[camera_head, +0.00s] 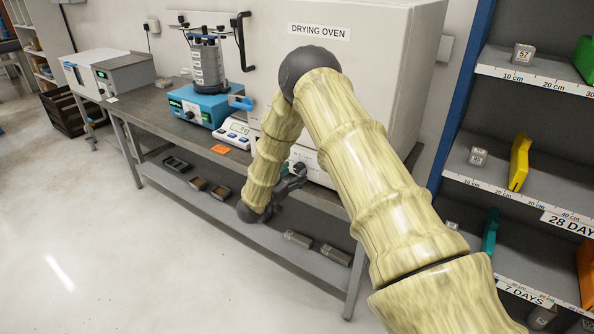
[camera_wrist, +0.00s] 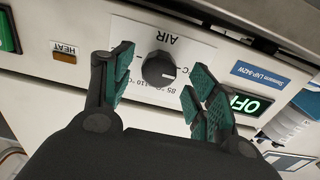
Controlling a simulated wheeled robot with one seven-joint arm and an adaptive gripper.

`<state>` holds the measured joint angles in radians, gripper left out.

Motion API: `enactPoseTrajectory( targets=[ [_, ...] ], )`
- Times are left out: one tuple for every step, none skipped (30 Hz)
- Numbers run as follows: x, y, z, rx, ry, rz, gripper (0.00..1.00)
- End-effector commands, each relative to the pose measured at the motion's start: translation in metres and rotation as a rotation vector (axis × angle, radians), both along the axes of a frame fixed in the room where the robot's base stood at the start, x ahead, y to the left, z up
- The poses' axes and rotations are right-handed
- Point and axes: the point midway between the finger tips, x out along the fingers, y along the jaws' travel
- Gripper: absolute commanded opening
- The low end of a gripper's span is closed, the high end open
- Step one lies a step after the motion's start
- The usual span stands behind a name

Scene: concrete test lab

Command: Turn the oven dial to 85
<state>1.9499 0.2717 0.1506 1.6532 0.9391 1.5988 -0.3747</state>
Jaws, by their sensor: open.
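The drying oven (camera_head: 395,70) is a large pale box at the back of the bench, partly hidden by my arm. Its black round dial (camera_wrist: 158,70) shows upside down in the wrist view, on a white plate marked AIR with 85 and 110 °C labels. I cannot tell surely which mark the dial points at. My gripper (camera_wrist: 160,80) is open, with one green-padded finger on each side of the dial and visible space between pads and dial.
A HEAT label (camera_wrist: 65,51) and green switch (camera_wrist: 8,32) are at left. A balance (camera_head: 232,133) and blue shaker (camera_head: 196,106) stand on the bench. Shelving (camera_head: 535,75) is at right.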

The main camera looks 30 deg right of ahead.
Motion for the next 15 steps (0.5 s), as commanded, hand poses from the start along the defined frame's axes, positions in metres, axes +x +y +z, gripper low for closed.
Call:
enactPoseTrajectory(
  targets=[
    [0.002, -0.006, 0.000, 0.000, 0.000, -0.002, 0.58],
    [0.003, -0.009, 0.000, 0.000, 0.000, -0.003, 0.58],
    [0.004, -0.013, 0.000, 0.000, 0.000, -0.003, 0.58],
    [0.005, -0.015, 0.000, 0.000, 0.001, -0.003, 0.58],
    [0.006, -0.017, 0.000, 0.000, 0.001, -0.002, 0.58],
    [0.007, -0.019, 0.000, -0.001, 0.002, -0.002, 0.58],
    [0.007, -0.020, -0.001, -0.001, 0.002, -0.001, 0.58],
    [0.008, -0.021, -0.001, -0.001, 0.002, -0.001, 0.58],
    [0.008, -0.022, -0.001, -0.001, 0.002, 0.000, 0.58],
    [0.008, -0.022, -0.001, -0.001, 0.002, 0.000, 0.58],
    [0.009, -0.022, -0.001, -0.001, 0.002, 0.000, 0.58],
    [0.009, -0.022, -0.001, -0.001, 0.002, 0.000, 0.58],
    [0.009, -0.022, -0.001, -0.001, 0.002, 0.000, 0.58],
    [0.009, -0.022, -0.001, -0.001, 0.002, 0.000, 0.58],
    [0.009, -0.022, -0.001, -0.001, 0.002, 0.000, 0.58]
  ],
)
